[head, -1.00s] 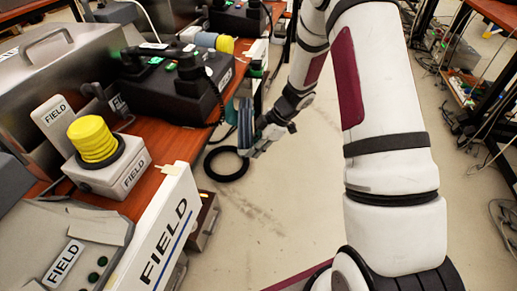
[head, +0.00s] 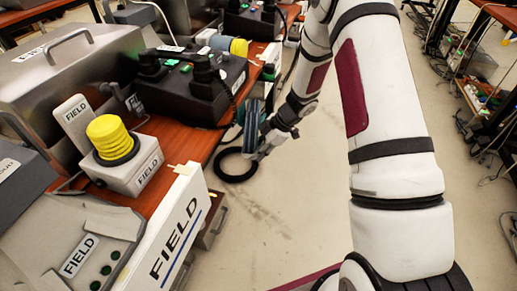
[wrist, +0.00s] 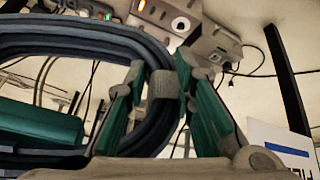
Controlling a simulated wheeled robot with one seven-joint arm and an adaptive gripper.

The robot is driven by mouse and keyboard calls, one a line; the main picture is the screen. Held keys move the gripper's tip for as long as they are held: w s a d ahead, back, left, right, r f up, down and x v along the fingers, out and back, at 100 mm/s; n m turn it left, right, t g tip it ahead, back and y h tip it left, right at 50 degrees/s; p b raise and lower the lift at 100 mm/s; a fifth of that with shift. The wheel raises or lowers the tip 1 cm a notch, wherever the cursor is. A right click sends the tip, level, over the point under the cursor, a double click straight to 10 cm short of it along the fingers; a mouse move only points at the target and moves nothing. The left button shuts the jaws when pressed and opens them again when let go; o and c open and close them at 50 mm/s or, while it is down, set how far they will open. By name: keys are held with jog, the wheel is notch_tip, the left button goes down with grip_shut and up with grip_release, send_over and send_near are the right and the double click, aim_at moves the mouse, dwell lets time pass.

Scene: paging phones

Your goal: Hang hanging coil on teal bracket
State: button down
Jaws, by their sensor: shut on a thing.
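The hanging coil (wrist: 75,45) is a bundle of dark blue-grey cable loops, with a grey band where it is gripped. My gripper (wrist: 163,90) is shut on that banded part in the wrist view, its green-teal fingers on either side. A teal bar (wrist: 40,131), likely the teal bracket, shows at the left within the coil's outline; I cannot tell whether they touch. In the head view, my gripper (head: 257,140) is beside the desk edge, with the coil (head: 252,118) seen nearly edge-on. The bracket is not clear there.
A black ring (head: 236,179) shows just below my gripper; I cannot tell what it belongs to. The red-brown desk (head: 197,141) holds a black phone unit (head: 190,95) and a yellow-topped FIELD box (head: 130,170). Bare floor (head: 290,190) lies right of the desk.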

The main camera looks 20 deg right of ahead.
jog(key=shift+s+f, duration=0.3)
jog(key=shift+f, duration=0.05)
jog(key=c, duration=1.3)
grip_release()
jog(key=shift+w+d, duration=0.1)
jog(key=shift+w, duration=0.05)
jog(key=v, duration=1.2)
jog(key=shift+w+r, duration=0.15)
